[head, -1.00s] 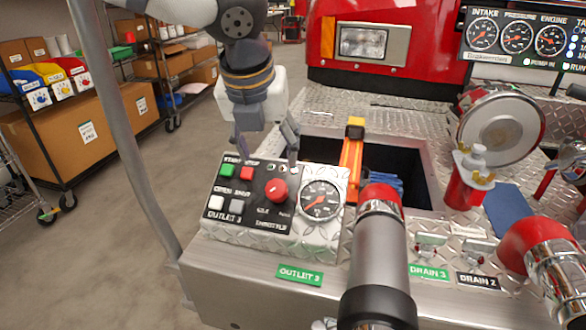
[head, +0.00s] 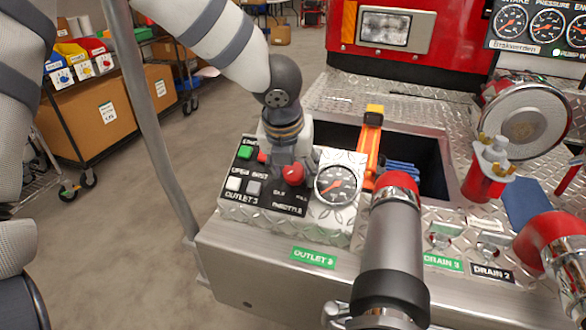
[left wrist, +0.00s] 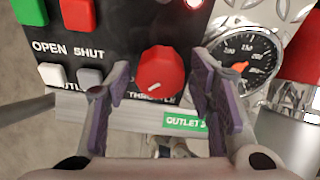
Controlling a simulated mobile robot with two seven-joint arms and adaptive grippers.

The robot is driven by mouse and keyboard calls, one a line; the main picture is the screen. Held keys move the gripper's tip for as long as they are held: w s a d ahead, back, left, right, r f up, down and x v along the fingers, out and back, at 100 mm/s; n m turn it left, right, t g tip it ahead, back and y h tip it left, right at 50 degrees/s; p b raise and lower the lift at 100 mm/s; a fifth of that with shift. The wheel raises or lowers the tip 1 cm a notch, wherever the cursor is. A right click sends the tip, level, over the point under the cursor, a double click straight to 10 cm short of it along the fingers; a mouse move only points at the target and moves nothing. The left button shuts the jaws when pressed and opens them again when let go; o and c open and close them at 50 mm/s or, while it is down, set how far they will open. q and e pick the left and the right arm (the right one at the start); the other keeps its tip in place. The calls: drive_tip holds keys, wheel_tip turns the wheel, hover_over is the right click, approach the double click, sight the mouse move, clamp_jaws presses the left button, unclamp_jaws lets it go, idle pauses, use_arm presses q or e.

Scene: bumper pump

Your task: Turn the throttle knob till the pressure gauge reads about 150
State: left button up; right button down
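The red throttle knob (left wrist: 160,72) sits on the black control panel (head: 232,200). Its white mark points to the lower left in the left wrist view. My left gripper (left wrist: 157,90) is open, with one finger on each side of the knob. I cannot tell whether either finger touches it. In the head view my left gripper (head: 287,178) hides most of the knob. The round pressure gauge (head: 337,185) is just right of the knob, with an orange-red needle; it also shows in the left wrist view (left wrist: 243,62). Its exact reading is too small to tell. My right gripper is not in view.
Green (head: 246,152), white (head: 234,184) and grey (head: 254,188) buttons lie left of the knob. A large pipe fitting with a red collar (head: 396,184) stands right of the gauge.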

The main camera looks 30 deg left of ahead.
use_arm(q)
drive_tip(key=c, duration=0.8)
drive_tip(key=shift+o, duration=0.2)
drive_tip(key=shift+m, duration=0.3)
